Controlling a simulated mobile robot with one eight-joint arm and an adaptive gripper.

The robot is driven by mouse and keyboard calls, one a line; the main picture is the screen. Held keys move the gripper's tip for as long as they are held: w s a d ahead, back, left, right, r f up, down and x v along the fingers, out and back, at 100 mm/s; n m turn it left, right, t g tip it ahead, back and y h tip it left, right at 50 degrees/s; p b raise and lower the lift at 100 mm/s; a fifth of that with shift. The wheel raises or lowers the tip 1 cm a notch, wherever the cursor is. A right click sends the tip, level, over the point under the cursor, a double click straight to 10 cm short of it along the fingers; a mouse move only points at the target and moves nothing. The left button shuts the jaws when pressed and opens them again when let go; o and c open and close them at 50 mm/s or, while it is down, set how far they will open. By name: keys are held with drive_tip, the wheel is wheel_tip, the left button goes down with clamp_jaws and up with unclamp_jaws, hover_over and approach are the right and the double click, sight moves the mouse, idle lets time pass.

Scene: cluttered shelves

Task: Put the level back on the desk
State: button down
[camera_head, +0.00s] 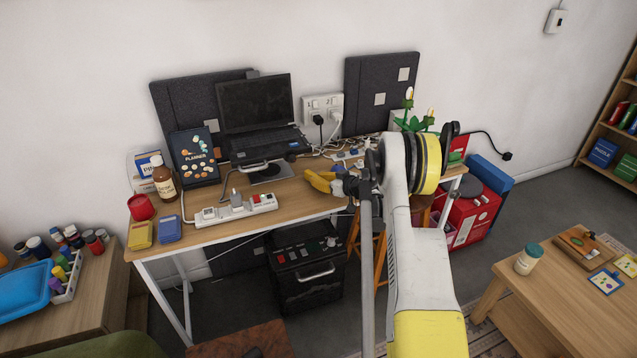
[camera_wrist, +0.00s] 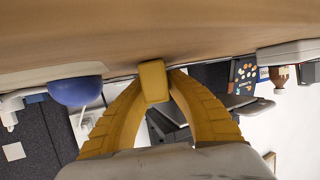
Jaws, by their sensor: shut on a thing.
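My gripper (camera_head: 320,181) is over the front right part of the wooden desk (camera_head: 290,196). In the wrist view my gripper's yellow fingers (camera_wrist: 153,82) are closed on a small yellow block, which looks like an end of the level (camera_wrist: 152,80). The desk's wooden top (camera_wrist: 150,35) fills the upper part of that view, close to the block. I cannot tell whether the block touches it. In the head view the level cannot be told apart from the yellow fingers.
A laptop (camera_head: 256,107) stands at the back of the desk. A power strip (camera_head: 236,210) lies near the front edge. A brown bottle (camera_head: 164,181) and red cup (camera_head: 141,207) stand at the left. A rounded blue object (camera_wrist: 76,90) is beside my fingers. Bare wood shows before the laptop.

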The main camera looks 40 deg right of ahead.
drive_tip(key=c, duration=1.4)
unclamp_jaws()
